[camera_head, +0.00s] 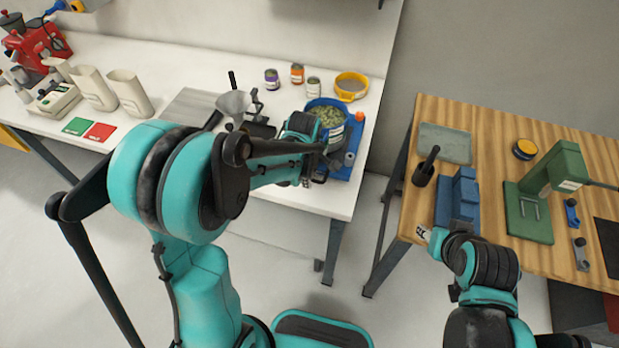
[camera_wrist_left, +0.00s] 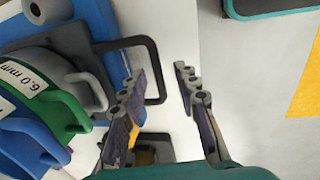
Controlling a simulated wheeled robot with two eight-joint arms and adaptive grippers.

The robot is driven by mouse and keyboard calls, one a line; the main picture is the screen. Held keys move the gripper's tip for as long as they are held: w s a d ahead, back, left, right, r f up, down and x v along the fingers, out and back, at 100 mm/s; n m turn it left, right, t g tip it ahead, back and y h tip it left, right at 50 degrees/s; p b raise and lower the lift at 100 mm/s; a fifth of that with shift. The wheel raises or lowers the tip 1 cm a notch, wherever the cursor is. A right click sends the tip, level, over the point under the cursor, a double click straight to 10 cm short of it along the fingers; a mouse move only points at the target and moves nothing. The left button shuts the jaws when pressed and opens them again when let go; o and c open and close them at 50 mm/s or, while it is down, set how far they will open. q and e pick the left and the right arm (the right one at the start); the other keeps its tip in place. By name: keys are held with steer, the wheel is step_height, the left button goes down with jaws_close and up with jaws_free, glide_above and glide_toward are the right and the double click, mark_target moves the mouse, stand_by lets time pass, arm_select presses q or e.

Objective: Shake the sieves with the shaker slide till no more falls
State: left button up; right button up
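The sieve stack (camera_head: 341,129) stands on the blue shaker (camera_head: 350,164) at the right end of the white table, its blue top sieve holding greenish material. In the left wrist view, a green sieve (camera_wrist_left: 60,98) marked 6.0 mm and a blue sieve (camera_wrist_left: 28,140) lie left of my fingers. A black loop handle (camera_wrist_left: 152,58) sticks out from the blue shaker body (camera_wrist_left: 98,18). My left gripper (camera_wrist_left: 157,82) is open, and the handle's outer end shows between its fingers; contact is unclear. My right gripper (camera_head: 440,240) is by the wooden table's edge, its fingers unclear.
A yellow sieve (camera_head: 351,86), several small jars (camera_head: 297,73) and a funnel (camera_head: 233,104) stand near the stack. The wooden table (camera_head: 490,130) holds a blue block (camera_head: 457,197) and a green press (camera_head: 530,205). A floor gap separates the tables.

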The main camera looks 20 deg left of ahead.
arm_select(q)
steer(key=shift+f, duration=0.3)
jaws_close()
steer(key=shift+w+d, duration=0.1)
steer(key=shift+w, duration=1.85)
steer(key=shift+s, duration=0.1)
jaws_free()
steer(key=shift+r, duration=0.15)
